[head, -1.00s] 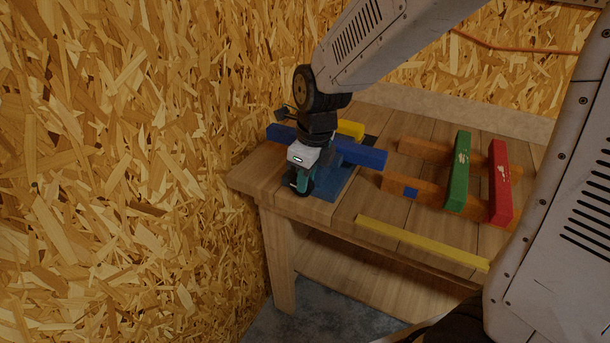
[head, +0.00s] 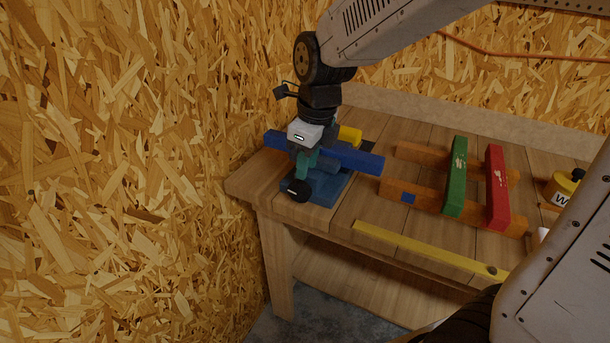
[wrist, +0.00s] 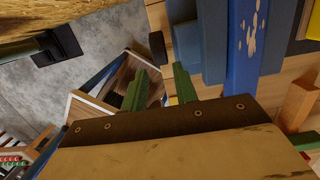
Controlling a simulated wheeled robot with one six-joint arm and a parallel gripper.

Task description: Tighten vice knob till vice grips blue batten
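The blue batten (head: 360,160) lies across the blue vice (head: 330,188) at the bench's left end. It also shows in the wrist view (wrist: 243,70), with pale worn patches. The vice's black knob (head: 298,191) faces the bench's front edge. My gripper (head: 303,176) points down just above and behind the knob in the head view. In the wrist view its two green fingers (wrist: 158,74) stand apart with nothing between them, and the knob (wrist: 157,46) is just beyond their tips. The contact between jaws and batten is hidden, so I cannot tell how tight it is.
A chipboard wall (head: 130,160) stands close on the left. A yellow strip (head: 430,247) lies along the bench's front edge. Green (head: 455,178) and red (head: 497,188) battens lie across orange-brown bars to the right. A yellow piece (head: 350,136) is behind the blue batten.

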